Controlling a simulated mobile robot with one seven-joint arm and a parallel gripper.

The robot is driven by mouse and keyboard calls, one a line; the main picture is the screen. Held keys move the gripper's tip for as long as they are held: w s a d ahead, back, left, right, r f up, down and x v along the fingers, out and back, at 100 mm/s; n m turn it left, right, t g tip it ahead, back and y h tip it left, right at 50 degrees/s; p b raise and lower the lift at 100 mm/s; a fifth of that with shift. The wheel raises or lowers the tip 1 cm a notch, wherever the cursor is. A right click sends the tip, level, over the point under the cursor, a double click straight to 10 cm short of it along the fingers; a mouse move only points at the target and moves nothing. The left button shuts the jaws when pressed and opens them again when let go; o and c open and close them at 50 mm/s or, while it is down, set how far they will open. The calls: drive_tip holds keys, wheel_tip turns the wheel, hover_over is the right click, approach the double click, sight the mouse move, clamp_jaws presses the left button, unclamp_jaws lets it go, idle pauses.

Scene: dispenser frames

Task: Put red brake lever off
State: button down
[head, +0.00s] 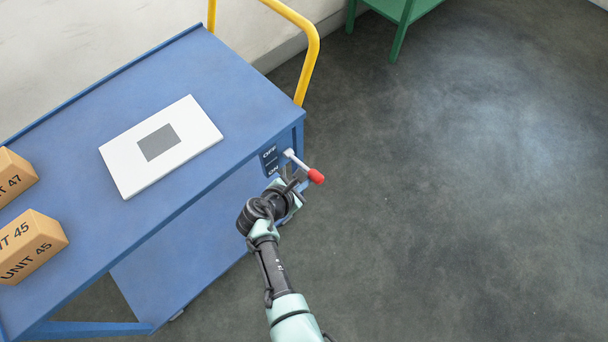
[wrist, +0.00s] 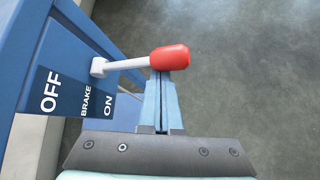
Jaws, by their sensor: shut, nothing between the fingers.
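The brake lever has a white shaft and a red knob (head: 316,176). In the wrist view the red knob (wrist: 170,58) sticks out to the right of the white pivot, beyond the label (wrist: 78,95). My gripper (head: 301,181) is shut and empty. In the wrist view its fingertips (wrist: 164,76) are right at the knob's lower edge; I cannot tell whether they touch.
A white board (head: 185,115) with a grey square lies on the cart top. Cardboard boxes (head: 30,243) stand at its left. A yellow handle (head: 312,55) rises at the far end. A green stand (head: 403,28) is at the back. The floor to the right is clear.

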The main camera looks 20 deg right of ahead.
drive_tip(key=shift+w+a+r+n+g+p, duration=0.15)
drive_tip(key=shift+r+n+g+p, duration=0.35)
drive_tip(key=shift+r+p, duration=0.5)
drive_tip(key=shift+w+r, duration=0.15)
drive_tip(key=shift+r, duration=0.05)
wheel_tip(320, 180, down, 4)
drive_tip(key=a+b, duration=0.1)
drive_tip(key=b, duration=0.2)
drive_tip(key=p+v, duration=0.3)
drive_tip(key=v, duration=0.7)
drive_tip(key=shift+a+r+p, duration=0.15)
drive_tip(key=shift+a+p, duration=0.2)
drive_tip(key=shift+a, duration=0.1)
